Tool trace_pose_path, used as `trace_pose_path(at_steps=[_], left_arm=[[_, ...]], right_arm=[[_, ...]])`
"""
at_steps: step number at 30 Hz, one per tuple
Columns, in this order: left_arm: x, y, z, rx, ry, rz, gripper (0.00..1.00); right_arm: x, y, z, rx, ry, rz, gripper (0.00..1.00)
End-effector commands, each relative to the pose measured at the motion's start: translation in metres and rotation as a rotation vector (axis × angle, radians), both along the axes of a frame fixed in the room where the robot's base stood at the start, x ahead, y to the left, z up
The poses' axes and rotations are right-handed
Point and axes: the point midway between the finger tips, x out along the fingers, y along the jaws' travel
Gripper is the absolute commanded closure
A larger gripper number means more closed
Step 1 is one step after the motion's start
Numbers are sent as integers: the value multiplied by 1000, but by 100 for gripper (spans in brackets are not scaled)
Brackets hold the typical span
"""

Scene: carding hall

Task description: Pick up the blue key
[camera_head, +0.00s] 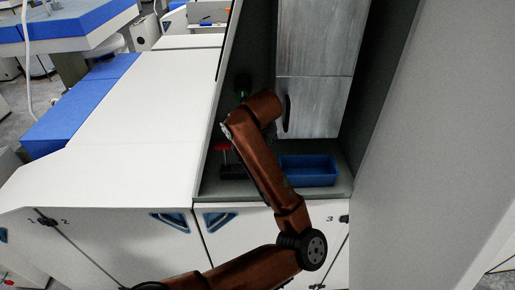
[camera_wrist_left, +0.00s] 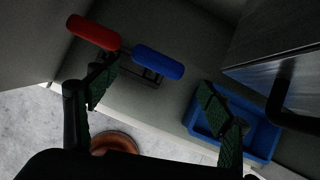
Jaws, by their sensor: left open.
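The blue key (camera_wrist_left: 158,63) shows in the left wrist view as a rounded blue handle at a small dark rack (camera_wrist_left: 142,76). A red key (camera_wrist_left: 93,32) sits beside it to the left. In the head view the red key (camera_head: 222,147) shows left of my brown arm, and I cannot make out the blue key. My left gripper (camera_wrist_left: 157,78) is open and empty, its green-padded fingers apart, with the blue key beyond the gap between them. I cannot tell whether they touch it. My right gripper is not in view.
A blue tray (camera_head: 308,158) stands at the right of the recess; it also shows in the wrist view (camera_wrist_left: 268,143). A grey cabinet (camera_head: 315,60) with a dark handle (camera_head: 286,113) hangs above. Recess walls close in both sides. A white counter (camera_head: 130,120) lies left.

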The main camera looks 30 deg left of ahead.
Motion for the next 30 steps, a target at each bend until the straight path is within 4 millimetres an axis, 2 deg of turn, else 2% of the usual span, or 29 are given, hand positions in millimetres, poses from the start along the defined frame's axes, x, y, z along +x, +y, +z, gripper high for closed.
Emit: trace_pose_path(at_steps=[10,13,15,18,20,24,30], left_arm=[[23,16,-42,-2,13,2,26],[29,20,-54,-1,13,2,26],[32,23,-60,0,11,1,26],[34,24,-65,-1,10,1,26],[35,23,-65,-1,9,-1,26],[35,23,-65,-1,9,-1,26],[34,23,-65,0,8,-1,40]], right_arm=[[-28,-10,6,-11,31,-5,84],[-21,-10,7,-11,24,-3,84],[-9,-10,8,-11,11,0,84],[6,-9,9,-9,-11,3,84],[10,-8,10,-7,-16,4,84],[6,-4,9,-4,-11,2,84],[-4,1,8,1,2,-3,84]])
